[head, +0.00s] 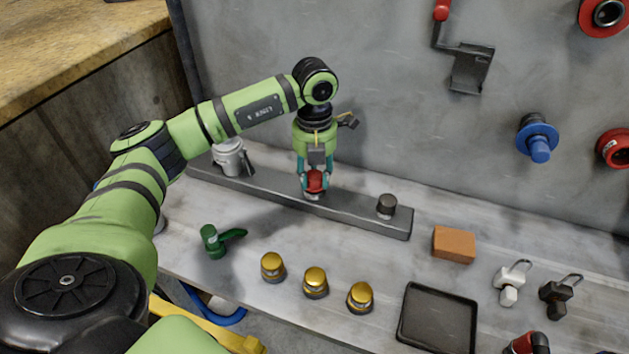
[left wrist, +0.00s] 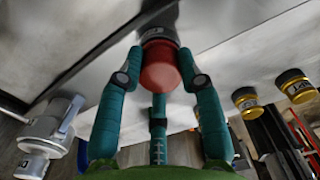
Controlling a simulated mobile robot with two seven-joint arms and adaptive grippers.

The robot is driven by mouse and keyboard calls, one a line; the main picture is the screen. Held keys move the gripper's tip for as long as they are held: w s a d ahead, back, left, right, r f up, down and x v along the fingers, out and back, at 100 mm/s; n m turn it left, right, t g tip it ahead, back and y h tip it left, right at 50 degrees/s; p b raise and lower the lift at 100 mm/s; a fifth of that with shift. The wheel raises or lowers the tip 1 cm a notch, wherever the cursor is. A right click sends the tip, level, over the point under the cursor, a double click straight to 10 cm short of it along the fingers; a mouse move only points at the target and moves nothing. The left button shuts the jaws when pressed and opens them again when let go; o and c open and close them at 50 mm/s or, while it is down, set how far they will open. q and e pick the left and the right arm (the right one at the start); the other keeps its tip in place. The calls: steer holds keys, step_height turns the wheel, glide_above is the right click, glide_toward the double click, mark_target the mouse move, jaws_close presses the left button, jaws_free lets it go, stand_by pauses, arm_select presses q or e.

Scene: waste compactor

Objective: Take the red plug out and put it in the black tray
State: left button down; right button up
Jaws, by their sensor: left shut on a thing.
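The red plug (head: 316,182) is at the middle of the long dark grey bar (head: 262,187) on the bench. My left gripper (head: 314,180) points down over it and is shut on it. In the left wrist view the round red plug (left wrist: 160,68) is between the two teal fingertips, with a dark grey body beyond it. I cannot tell whether the plug is fully seated or slightly raised. The black tray (head: 437,318) lies empty at the front right of the bench. My right gripper is not in view.
A silver fitting (head: 230,155) and a dark knob (head: 387,206) stand on the bar. A green handle (head: 218,241), brass knobs (head: 316,282), an orange block (head: 453,245) and two padlock-like pieces (head: 511,283) lie around. A blue fitting (head: 537,138) juts from the wall.

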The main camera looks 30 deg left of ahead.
arm_select(q)
steer(key=n, duration=0.2)
steer(key=shift+n+p, duration=0.35)
steer(key=shift+n, duration=0.95)
steer(key=n+p, duration=0.1)
steer(key=n, duration=0.1)
steer(key=shift+r+n, duration=0.1)
steer(key=shift+n, duration=0.2)
steer(key=n, duration=0.2)
steer(key=shift+n+p, duration=0.3)
steer(key=shift+p, duration=0.05)
steer(key=c, duration=0.7)
jaws_free()
steer(key=shift+c, duration=0.2)
steer(key=shift+c, duration=0.4)
